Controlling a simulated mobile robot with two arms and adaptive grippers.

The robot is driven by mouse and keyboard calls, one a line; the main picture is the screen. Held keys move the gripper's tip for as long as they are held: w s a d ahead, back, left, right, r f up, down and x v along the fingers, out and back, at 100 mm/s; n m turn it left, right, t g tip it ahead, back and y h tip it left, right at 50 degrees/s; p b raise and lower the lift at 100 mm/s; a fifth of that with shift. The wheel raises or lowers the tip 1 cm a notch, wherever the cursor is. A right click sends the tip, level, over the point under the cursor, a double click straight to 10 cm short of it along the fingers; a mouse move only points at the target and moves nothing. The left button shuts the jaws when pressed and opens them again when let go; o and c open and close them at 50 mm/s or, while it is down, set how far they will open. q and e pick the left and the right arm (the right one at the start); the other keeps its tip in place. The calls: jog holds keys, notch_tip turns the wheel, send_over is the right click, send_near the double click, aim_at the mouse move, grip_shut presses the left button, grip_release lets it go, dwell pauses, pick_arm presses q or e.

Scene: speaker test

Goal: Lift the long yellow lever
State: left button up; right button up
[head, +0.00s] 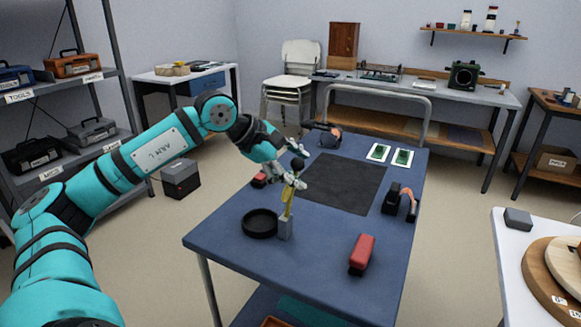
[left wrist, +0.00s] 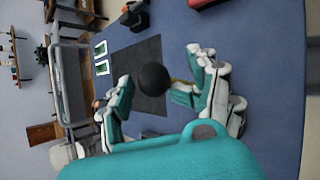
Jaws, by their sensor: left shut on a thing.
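The long yellow lever (head: 288,199) stands nearly upright in a small grey base (head: 285,229) near the front left of the blue table (head: 330,222). It has a black ball knob (head: 297,163) on top, which also shows in the left wrist view (left wrist: 153,77). My left gripper (head: 291,179) is at the upper part of the lever, just below the knob, and is shut on it. In the left wrist view its fingers (left wrist: 160,92) stand on both sides of the knob, with a bit of yellow shaft beside it. My right gripper is not in view.
A round black dish (head: 260,222) sits left of the lever base, and a red-and-black object (head: 362,253) lies to the right. A dark mat (head: 343,182) and two green boards lie behind. A black object (head: 391,197) stands near the right edge.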

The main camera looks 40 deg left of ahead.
pick_arm(q)
jog(key=shift+w+d+r, duration=0.15)
jog(key=shift+d+r, duration=0.25)
jog(key=shift+d, duration=0.05)
jog(key=shift+d, duration=0.25)
jog(key=shift+a, duration=0.15)
jog(key=shift+a+r, duration=0.1)
jog(key=shift+a, duration=0.05)
jog(key=v, duration=1.1)
jog(key=shift+s+r, duration=0.25)
jog(key=shift+s, duration=0.05)
